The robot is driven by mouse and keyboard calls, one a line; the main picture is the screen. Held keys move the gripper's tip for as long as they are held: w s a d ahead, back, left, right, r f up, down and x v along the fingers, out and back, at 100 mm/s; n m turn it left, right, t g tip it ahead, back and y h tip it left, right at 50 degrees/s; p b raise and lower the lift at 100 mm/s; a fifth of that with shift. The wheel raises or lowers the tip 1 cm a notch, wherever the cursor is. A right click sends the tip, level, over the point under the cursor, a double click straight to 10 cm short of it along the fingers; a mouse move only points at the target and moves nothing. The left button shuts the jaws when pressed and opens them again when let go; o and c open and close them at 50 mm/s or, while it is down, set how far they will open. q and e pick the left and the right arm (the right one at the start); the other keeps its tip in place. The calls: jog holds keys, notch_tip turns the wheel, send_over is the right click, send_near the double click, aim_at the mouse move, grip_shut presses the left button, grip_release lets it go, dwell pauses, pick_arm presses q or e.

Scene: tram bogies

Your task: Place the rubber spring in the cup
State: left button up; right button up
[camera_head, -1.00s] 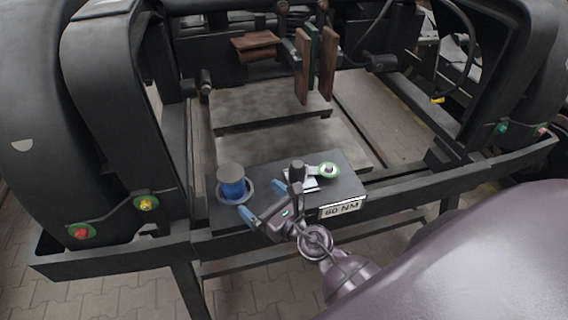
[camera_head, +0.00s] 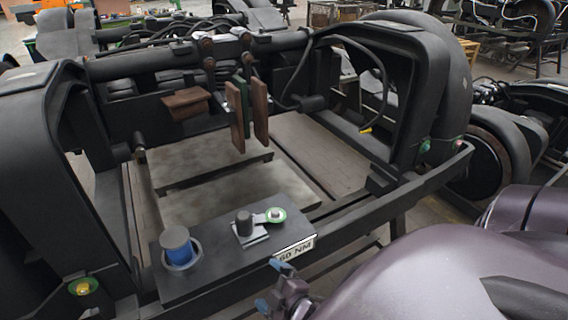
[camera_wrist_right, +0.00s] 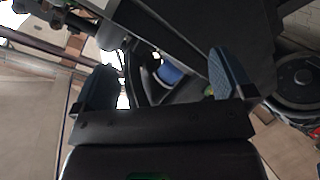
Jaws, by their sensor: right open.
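The rubber spring, a blue cylinder with a grey top (camera_head: 176,240), stands upright on the dark shelf. Its lower end sits inside the cup, a grey ring (camera_head: 196,251) around its base. My right gripper (camera_head: 270,286) is low in the head view, in front of the shelf and right of the spring, apart from it. In the right wrist view its two blue fingers are spread with nothing between them (camera_wrist_right: 165,88). A blue patch beyond the fingers, likely the spring (camera_wrist_right: 170,72), shows there, partly hidden. My left gripper is not in view.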

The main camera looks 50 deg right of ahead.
jog(key=shift+s+a+f+m+g+y, duration=0.15)
jog(key=shift+s+f+m+g, duration=0.45)
jog(key=shift+m, duration=0.75)
jog(key=shift+s+f+m+g+y, duration=0.25)
jog(key=shift+s+f+m, duration=0.35)
jog(key=shift+s+m, duration=0.55)
jog(key=shift+s+a+f+m+g+y, duration=0.1)
jog(key=shift+s+f+m+g, duration=0.45)
jog(key=shift+m, duration=0.95)
